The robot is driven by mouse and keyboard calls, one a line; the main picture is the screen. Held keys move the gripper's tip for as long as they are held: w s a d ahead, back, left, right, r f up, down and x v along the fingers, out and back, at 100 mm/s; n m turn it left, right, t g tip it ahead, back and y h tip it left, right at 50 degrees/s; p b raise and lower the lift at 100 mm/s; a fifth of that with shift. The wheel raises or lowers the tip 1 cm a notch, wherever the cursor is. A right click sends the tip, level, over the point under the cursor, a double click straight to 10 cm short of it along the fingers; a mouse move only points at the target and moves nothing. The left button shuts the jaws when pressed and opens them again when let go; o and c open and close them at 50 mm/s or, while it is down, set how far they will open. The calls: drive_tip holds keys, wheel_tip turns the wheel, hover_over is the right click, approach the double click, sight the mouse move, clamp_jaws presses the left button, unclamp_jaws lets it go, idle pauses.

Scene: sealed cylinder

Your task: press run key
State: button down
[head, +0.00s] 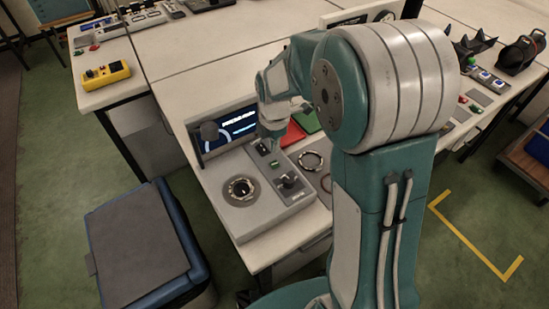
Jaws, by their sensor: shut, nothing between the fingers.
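A grey console (225,215) stands on the near bench, with a lit dark screen (240,120) at its back and a round socket with a metal ring (241,190) on its top. A raised control strip runs along its right side. A small green-lit key (273,163) sits on this strip, with a dark knob (289,181) in front of it. I cannot read any label that marks the run key. My gripper (272,139) points down over the back of the strip, behind the green key. It is shut and empty. Its tips are small, and I cannot tell whether they touch the strip.
Red (292,133) and green (308,122) flat pads lie behind the console. Another metal ring (311,161) lies to its right. A yellow box (106,75) sits on the left bench. A blue bin with a grey lid (140,245) stands on the floor at left.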

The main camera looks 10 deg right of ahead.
sight(274, 164)
drive_tip(key=shift+f, duration=2.8)
